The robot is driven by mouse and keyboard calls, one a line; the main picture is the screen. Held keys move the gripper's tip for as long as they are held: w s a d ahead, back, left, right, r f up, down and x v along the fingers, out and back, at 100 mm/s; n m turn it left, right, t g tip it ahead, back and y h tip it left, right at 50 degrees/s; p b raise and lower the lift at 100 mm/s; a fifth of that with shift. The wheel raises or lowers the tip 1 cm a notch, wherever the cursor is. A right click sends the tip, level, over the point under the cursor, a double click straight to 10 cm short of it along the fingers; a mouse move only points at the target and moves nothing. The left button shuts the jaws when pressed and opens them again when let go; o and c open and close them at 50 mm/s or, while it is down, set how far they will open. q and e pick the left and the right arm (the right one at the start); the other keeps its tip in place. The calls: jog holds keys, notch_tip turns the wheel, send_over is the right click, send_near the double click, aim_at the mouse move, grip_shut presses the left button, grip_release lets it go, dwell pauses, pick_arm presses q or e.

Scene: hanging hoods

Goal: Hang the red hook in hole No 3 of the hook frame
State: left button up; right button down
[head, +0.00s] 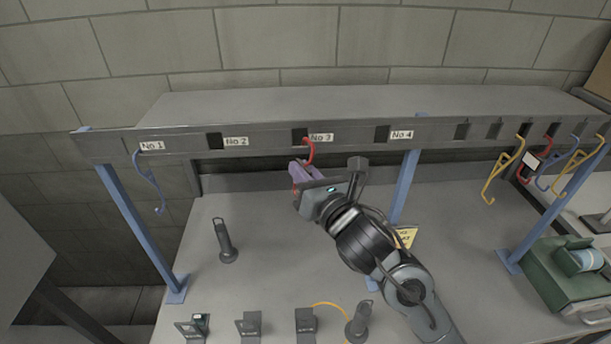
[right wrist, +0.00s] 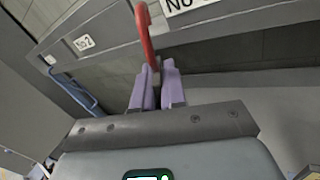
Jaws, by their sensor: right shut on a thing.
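The hook frame (head: 270,141) is a long grey beam on blue posts, with square holes and labels No 1 to No 4. Hole No 3 (head: 299,135) is the dark square just left of its label. The red hook (head: 310,151) stands upright, its curved top at the beam's front face beside hole No 3. I cannot tell whether its tip is inside. My right gripper (head: 299,172), with purple fingers, is shut on its lower part, below the beam. In the right wrist view, the red hook (right wrist: 144,35) rises from between the fingers (right wrist: 157,85). My left gripper is out of view.
A blue hook (head: 149,180) hangs by No 1. Yellow, red and blue hooks hang at the beam's right end, including a yellow one (head: 502,170). A dark handled object (head: 225,242) and several small dark items stand on the table. A green case (head: 560,275) sits at right.

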jog(key=shift+w, duration=0.1)
dwell(0.3)
jog(key=shift+w+a, duration=0.15)
jog(key=b+x, duration=0.1)
jog(key=x, duration=0.1)
jog(key=shift+w+a, duration=0.2)
jog(key=shift+w, duration=0.05)
dwell(0.3)
dwell(0.4)
jog(key=shift+f+b, duration=0.6)
jog(key=shift+b, duration=0.1)
jog(key=shift+f+b, duration=0.6)
jog(key=shift+f, duration=0.05)
dwell(0.4)
jog(key=c, duration=1.1)
grip_release()
